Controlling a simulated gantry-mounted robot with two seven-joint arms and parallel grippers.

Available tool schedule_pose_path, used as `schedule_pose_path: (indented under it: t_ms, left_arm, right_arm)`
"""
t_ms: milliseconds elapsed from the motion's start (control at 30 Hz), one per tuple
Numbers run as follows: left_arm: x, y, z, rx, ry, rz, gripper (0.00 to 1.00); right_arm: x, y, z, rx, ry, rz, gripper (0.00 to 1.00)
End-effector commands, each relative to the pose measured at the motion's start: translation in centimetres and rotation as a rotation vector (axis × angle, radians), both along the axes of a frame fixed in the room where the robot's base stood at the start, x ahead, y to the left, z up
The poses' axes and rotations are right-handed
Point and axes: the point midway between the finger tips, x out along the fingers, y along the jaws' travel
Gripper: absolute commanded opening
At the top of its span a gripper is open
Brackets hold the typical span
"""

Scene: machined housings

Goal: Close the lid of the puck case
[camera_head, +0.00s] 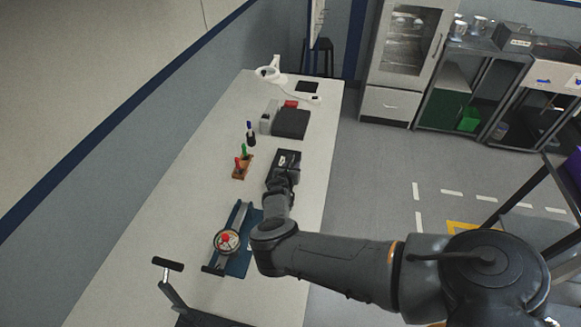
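A small black case (287,158) with a pale mark on top lies on the white table, and I take it to be the puck case. Its near side is partly hidden by my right gripper (280,184), which reaches it from the near side. I cannot tell whether they touch. The case is too small and dark to show how far its lid is open. The fingers of my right gripper blend into the dark case, so their opening cannot be made out. My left gripper is not in view.
On the white table (190,200), a dark grey box (291,124) lies beyond the case. A wooden holder with coloured tools (242,168) stands to the left. A blue fixture with a round gauge (228,241) is nearer. A black-handled device (168,264) stands at the near end.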

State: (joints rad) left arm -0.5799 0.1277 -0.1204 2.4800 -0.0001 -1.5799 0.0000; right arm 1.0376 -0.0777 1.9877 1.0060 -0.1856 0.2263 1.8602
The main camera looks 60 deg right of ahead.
Motion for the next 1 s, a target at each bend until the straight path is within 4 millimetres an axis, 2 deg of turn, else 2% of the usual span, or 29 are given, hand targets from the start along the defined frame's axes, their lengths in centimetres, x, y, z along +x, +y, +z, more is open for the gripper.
schedule_pose_path:
  t_ms: [433, 1000]
  left_arm:
    - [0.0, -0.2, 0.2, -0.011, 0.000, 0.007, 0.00]
    - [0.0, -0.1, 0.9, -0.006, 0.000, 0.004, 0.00]
  right_arm:
    - [0.0, 0.8, 0.4, 0.001, -0.002, 0.002, 0.37]
    - [-2.0, 8.2, 3.5, 0.001, -0.002, 0.001, 0.37]
